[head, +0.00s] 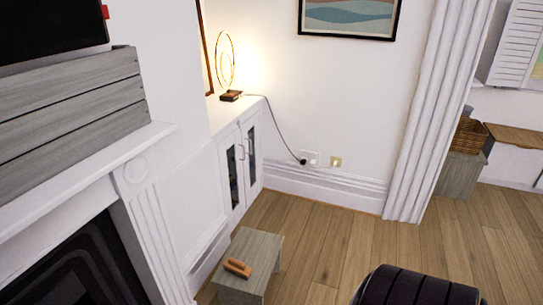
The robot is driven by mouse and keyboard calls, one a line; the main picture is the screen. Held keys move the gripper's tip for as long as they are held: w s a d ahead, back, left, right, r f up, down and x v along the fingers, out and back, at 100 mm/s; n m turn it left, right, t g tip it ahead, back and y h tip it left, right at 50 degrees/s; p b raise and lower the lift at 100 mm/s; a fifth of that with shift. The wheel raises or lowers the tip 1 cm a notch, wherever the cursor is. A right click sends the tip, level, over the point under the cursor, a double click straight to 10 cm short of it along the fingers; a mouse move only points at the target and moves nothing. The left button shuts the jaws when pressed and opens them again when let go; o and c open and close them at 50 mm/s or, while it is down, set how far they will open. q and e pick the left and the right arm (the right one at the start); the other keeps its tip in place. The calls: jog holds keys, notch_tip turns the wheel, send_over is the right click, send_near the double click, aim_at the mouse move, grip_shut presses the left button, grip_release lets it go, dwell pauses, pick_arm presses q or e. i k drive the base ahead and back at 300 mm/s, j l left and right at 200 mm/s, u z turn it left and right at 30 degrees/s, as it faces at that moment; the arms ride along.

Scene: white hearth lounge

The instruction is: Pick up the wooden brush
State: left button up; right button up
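The wooden brush (237,268) is a small orange-brown block lying on top of a low grey wooden stool or box (262,246). The stool stands on the wooden floor near the bottom middle of the head view, just right of the fireplace surround. Nothing touches the brush except the stool top. Neither of my grippers shows in this view.
A white fireplace with a mantel (85,172) fills the left side. A white cabinet (238,165) with a lit ring lamp (230,95) stands behind the stool. A black ribbed rounded object (415,288) is at the bottom right. Open wooden floor (345,240) lies between.

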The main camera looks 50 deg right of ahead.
aim_at(236, 267)
jog(key=z, duration=1.3)
jog(key=u, duration=1.85)
jog(key=z, duration=1.85)
